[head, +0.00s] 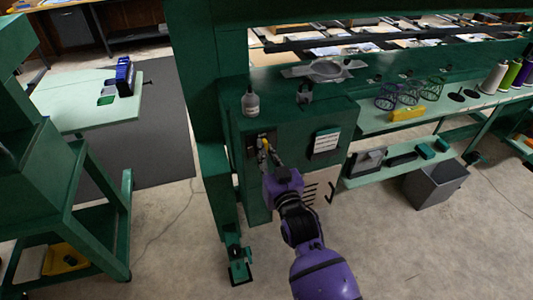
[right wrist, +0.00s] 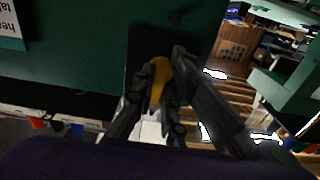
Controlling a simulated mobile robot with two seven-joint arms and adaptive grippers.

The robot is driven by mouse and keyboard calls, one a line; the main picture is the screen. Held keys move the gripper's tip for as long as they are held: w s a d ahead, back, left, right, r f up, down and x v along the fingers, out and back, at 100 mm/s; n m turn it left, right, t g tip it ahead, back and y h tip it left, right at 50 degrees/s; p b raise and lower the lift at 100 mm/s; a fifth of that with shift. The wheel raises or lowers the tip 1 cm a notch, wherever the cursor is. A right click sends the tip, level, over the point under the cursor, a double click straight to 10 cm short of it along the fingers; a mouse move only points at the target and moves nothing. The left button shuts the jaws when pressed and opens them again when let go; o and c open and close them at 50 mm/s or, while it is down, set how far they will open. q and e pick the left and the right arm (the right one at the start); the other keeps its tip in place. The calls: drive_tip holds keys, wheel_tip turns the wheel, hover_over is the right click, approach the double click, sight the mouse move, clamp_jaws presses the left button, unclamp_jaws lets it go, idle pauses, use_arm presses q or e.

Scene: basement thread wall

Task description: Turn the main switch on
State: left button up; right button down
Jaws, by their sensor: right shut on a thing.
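The main switch shows as a dark plate (head: 252,141) with a small yellow handle (head: 265,143) on the front of a green machine cabinet (head: 291,130). My right gripper (head: 266,150) reaches up to it from below and is shut on the yellow handle. In the right wrist view the yellow handle (right wrist: 159,78) stands between the two dark fingers of my right gripper (right wrist: 166,88). The fingers hide part of the handle and plate, and I cannot tell the switch's on or off marking. My left gripper is not in view.
A white-labelled panel (head: 326,141) sits right of the switch on the cabinet. A grey bottle-like object (head: 250,102) stands on the cabinet top. A green post (head: 200,80) rises at the left. A shelf (head: 440,110) with thread spools (head: 494,76) runs right. Open floor (head: 160,230) lies lower left.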

drive_tip(key=c, duration=1.8)
unclamp_jaws()
drive_tip(key=v, duration=1.2)
drive_tip(key=s+d+f+m+g+h, duration=0.1)
drive_tip(key=s+d+f+g, duration=0.15)
drive_tip(key=f, duration=0.35)
drive_tip(key=s+d+f+g+h, duration=0.1)
drive_tip(key=s+d+f, duration=0.2)
drive_tip(key=s+f, duration=0.15)
drive_tip(key=s+d+f+m+g+h, duration=0.1)
drive_tip(key=s+d+f, duration=0.2)
drive_tip(key=f, duration=0.3)
drive_tip(key=s+d+f+g, duration=0.1)
drive_tip(key=s+d+f, duration=0.1)
drive_tip(key=s, duration=0.3)
drive_tip(key=s+d+f+g+h, duration=0.1)
drive_tip(key=s+d+f, duration=0.2)
drive_tip(key=s, duration=0.3)
drive_tip(key=s+d+f+m+g+h, duration=0.1)
drive_tip(key=s+d+f+g, duration=0.1)
drive_tip(key=s+f, duration=0.2)
drive_tip(key=shift+s+d+f, duration=0.3)
drive_tip(key=shift+s+f, duration=0.1)
drive_tip(key=shift+s, duration=0.55)
